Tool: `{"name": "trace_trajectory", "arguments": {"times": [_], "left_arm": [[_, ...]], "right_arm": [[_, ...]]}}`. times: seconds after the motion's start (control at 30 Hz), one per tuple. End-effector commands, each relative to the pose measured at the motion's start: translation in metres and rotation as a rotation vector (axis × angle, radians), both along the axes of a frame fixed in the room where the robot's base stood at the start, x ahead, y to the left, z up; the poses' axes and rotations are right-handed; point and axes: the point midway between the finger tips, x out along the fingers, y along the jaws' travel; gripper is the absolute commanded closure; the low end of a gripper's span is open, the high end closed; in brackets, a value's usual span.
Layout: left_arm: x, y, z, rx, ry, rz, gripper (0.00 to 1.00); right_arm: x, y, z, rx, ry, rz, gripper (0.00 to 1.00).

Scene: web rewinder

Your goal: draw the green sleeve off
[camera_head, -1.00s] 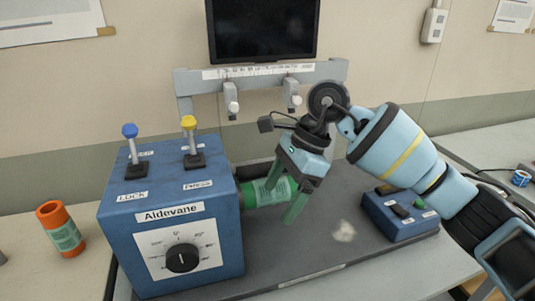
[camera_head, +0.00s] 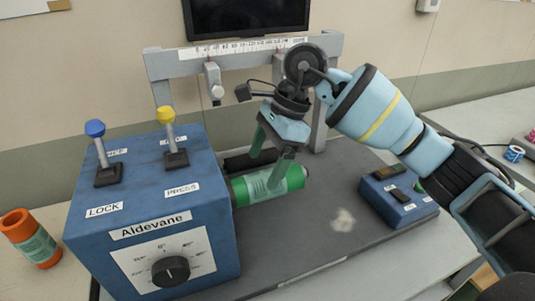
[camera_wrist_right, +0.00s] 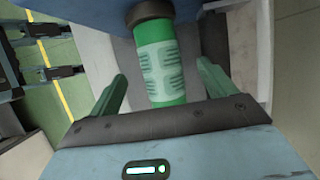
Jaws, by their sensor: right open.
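The green sleeve (camera_head: 268,187) with a pale label sits on the side of the blue Aldevane box (camera_head: 150,220), lying roughly level and pointing right. It also shows in the right wrist view (camera_wrist_right: 160,70), its near end between and beyond the fingers. My right gripper (camera_head: 272,160) is open, fingers reaching down at the sleeve, one finger in front of it and one behind. In the right wrist view the gripper (camera_wrist_right: 162,95) has a finger on each side of the sleeve, with gaps visible. My left gripper is not in view.
The box carries a blue-knobbed lever (camera_head: 98,145), a yellow-knobbed lever (camera_head: 171,135) and a dial (camera_head: 170,270). A dark roller (camera_head: 250,160) lies behind the sleeve. An orange sleeve (camera_head: 29,238) stands at left. A small blue button box (camera_head: 398,195) is at right.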

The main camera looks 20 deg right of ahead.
Motion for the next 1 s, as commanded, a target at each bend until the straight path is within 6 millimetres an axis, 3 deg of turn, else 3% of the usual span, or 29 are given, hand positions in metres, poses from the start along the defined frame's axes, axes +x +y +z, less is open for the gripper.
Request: {"name": "trace_trajectory", "arguments": {"times": [0.3,0.5,0.9,1.0], "left_arm": [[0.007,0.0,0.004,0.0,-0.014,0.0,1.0],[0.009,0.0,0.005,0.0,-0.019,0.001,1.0],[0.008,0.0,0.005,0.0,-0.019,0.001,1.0],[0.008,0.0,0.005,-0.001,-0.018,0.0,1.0]], "right_arm": [[-0.002,0.018,-0.041,0.001,0.002,0.003,0.17],[-0.002,0.025,-0.058,0.001,0.001,0.001,0.17],[-0.002,0.027,-0.063,0.0,0.001,0.001,0.17],[-0.002,0.026,-0.063,0.001,0.001,0.001,0.3]]}}
